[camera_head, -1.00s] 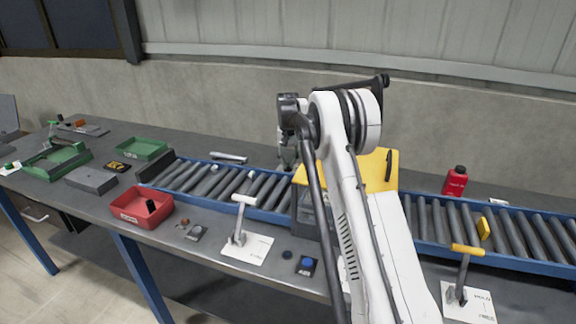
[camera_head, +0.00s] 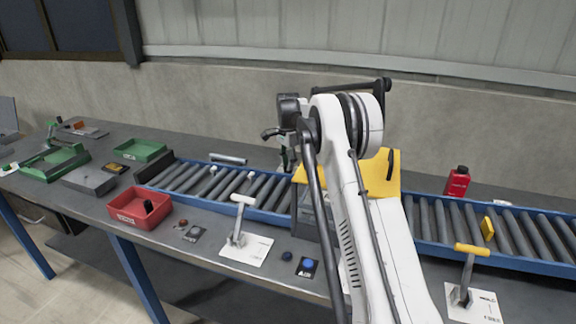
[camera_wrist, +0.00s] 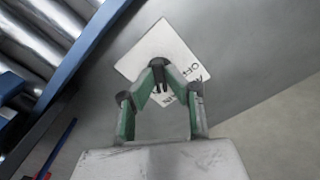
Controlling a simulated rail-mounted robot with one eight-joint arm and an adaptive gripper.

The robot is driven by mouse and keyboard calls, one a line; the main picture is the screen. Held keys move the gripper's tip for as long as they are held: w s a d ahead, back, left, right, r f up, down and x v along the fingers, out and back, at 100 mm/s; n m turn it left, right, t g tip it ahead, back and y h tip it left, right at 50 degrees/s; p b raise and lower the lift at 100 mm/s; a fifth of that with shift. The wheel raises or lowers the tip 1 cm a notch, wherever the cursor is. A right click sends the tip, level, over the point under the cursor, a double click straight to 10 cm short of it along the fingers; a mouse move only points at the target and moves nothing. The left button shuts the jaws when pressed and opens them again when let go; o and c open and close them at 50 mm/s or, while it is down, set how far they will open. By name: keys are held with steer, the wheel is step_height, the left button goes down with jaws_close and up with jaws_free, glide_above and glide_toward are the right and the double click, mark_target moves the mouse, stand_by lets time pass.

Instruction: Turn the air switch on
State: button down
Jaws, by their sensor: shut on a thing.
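In the head view my arm covers the gripper and most of this plate (camera_head: 344,276). Which way the switch is set cannot be told.
A white-handled lever (camera_head: 241,215) stands to the left and a yellow-handled lever (camera_head: 466,262) to the right. The roller conveyor (camera_head: 430,220) runs behind, with a red bin (camera_head: 130,218) at left.

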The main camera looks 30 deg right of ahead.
steer(key=shift+m, duration=1.1)
steer(key=c, duration=1.8)
jaws_free()
steer(key=shift+o, duration=0.2)
step_height(320, 180, up, 12)
